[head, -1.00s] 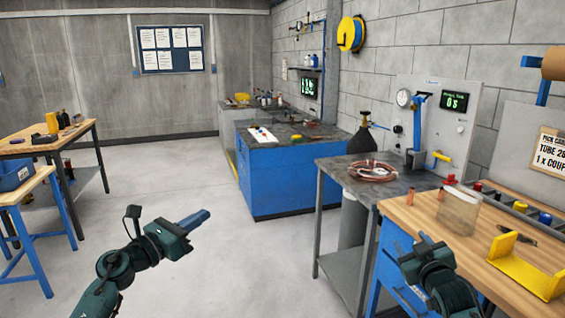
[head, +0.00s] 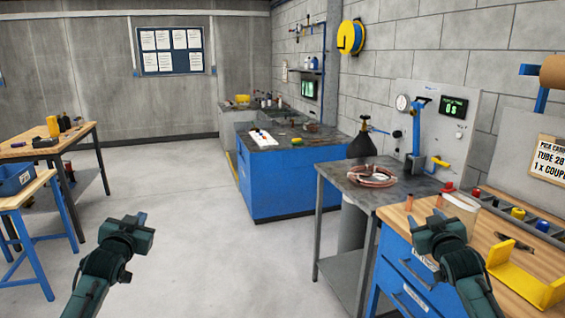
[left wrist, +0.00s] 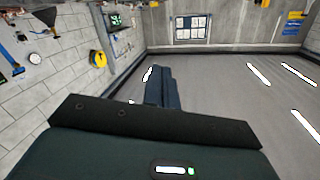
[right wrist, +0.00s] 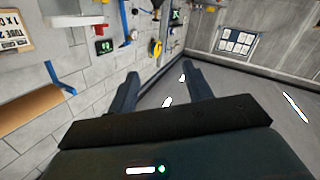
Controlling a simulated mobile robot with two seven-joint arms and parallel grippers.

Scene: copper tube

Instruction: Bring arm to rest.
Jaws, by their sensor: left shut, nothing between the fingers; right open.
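My left gripper (head: 140,219) is over the open floor at the lower left of the head view. In the left wrist view its fingers (left wrist: 158,86) are shut against each other with nothing between them. My right gripper (head: 431,217) is in front of the wooden workbench at the lower right of the head view. In the right wrist view its two fingers (right wrist: 159,88) stand wide apart with nothing between them. Both arms are bent and both grippers point away from me.
The wooden workbench (head: 400,213) holds a clear container (head: 461,208) and a yellow bracket (head: 530,285). A grey table (head: 345,178) with a copper coil (head: 372,176) stands beyond it. A blue cabinet (head: 285,180) is farther back. Tables stand left; the middle floor is clear.

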